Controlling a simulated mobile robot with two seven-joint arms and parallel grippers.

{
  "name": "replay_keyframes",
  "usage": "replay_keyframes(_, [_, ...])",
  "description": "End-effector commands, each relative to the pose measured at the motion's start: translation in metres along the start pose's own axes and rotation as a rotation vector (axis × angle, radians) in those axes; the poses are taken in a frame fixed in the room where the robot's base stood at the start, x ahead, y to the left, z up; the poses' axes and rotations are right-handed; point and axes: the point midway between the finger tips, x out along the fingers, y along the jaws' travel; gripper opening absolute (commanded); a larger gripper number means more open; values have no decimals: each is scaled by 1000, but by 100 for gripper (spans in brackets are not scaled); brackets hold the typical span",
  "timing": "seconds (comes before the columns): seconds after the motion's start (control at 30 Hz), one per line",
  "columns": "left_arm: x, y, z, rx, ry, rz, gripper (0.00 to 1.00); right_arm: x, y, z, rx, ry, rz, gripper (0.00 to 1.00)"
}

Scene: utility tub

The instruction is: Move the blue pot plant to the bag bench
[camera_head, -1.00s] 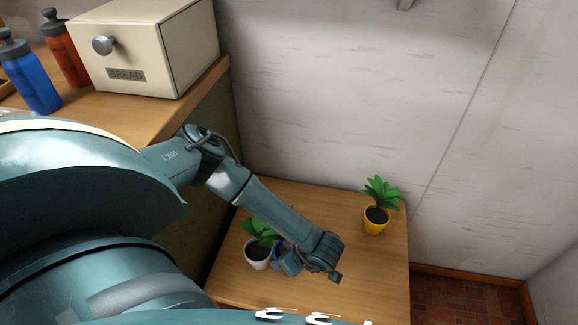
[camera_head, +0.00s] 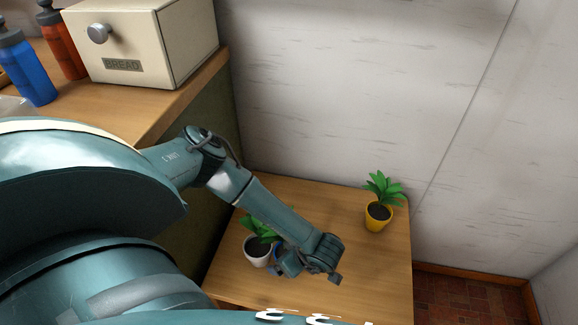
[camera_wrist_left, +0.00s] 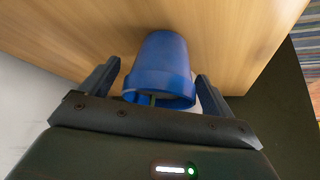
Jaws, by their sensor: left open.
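The blue pot (camera_wrist_left: 163,62) fills the middle of the left wrist view, its wide rim towards my gripper. A thin bit of stem shows at the rim; the rest of the plant is hidden. My left gripper (camera_wrist_left: 157,82) is open, with one finger on each side of the pot and a gap visible beside it. In the head view my left gripper (camera_head: 288,264) is low over the wooden table (camera_head: 340,215) and hides most of the blue pot (camera_head: 276,251). I cannot pick out a bag bench. My right gripper is not in view.
A white pot plant (camera_head: 257,252) stands close left of my left gripper. A yellow pot plant (camera_head: 379,217) stands at the table's back right. A higher counter with a bread box (camera_head: 140,45), a blue bottle (camera_head: 27,70) and a red bottle (camera_head: 62,45) is at left.

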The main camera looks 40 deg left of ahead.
Motion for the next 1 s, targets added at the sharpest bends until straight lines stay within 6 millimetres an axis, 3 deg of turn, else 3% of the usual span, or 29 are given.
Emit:
replay_keyframes(0.17, [-10,1,-2,0,-2,2,88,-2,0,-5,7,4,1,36])
replay_keyframes(0.5, [-79,1,-2,1,-2,3,88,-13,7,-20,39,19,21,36])
replay_keyframes(0.7, [-111,0,-2,0,-2,2,88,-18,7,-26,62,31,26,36])
replay_keyframes(1.0, [-123,0,-2,0,0,1,88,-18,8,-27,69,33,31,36])
